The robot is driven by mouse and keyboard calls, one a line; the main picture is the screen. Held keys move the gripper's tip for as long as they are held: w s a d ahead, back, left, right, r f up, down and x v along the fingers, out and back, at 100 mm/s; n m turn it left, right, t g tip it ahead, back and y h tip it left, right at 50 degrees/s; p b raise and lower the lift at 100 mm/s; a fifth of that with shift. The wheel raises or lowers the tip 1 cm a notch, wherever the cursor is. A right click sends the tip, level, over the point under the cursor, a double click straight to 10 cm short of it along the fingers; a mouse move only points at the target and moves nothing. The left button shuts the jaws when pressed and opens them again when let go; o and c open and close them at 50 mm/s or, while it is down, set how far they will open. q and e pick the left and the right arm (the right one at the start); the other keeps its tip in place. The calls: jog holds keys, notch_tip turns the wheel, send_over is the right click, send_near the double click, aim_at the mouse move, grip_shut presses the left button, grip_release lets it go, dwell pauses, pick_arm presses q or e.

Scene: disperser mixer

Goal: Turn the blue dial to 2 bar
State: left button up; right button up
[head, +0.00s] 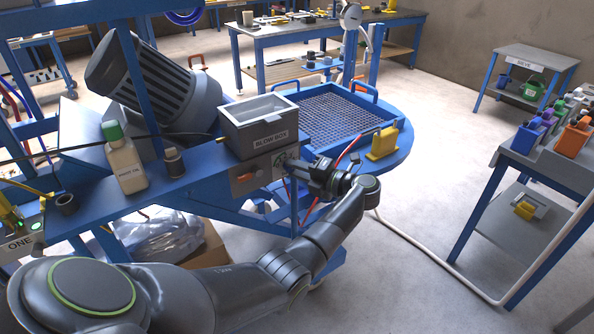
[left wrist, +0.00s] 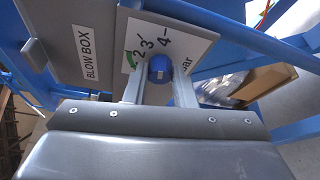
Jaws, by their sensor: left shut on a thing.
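The blue dial (left wrist: 160,67) sits on a white scale plate (left wrist: 148,32) marked 2, 3, 4 and "bar", with a green mark beside the 2. The dial carries a pale mark, but I cannot tell which number it points to. My left gripper (left wrist: 160,76) is shut on the dial, one finger on each side. In the head view my left gripper (head: 291,168) reaches the front of the blue bench below the blow box, and it hides the dial there. My right gripper is not in view.
The grey blow box (head: 258,123) stands just above the dial plate. A bottle (head: 123,160) stands on the bench at left. Open floor lies to the right.

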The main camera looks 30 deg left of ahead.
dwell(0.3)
pick_arm(q)
jog(key=o, duration=1)
jog(key=shift+d, duration=0.1)
jog(key=d+b, duration=0.1)
jog(key=d, duration=0.4)
jog(key=d+r+b, duration=0.1)
jog(key=d+b, duration=0.1)
jog(key=d, duration=0.4)
jog(key=d+b, duration=0.2)
jog(key=d, duration=0.4)
jog(key=shift+d+r, duration=0.15)
jog(key=shift+r, duration=0.05)
jog(key=shift+f, duration=0.1)
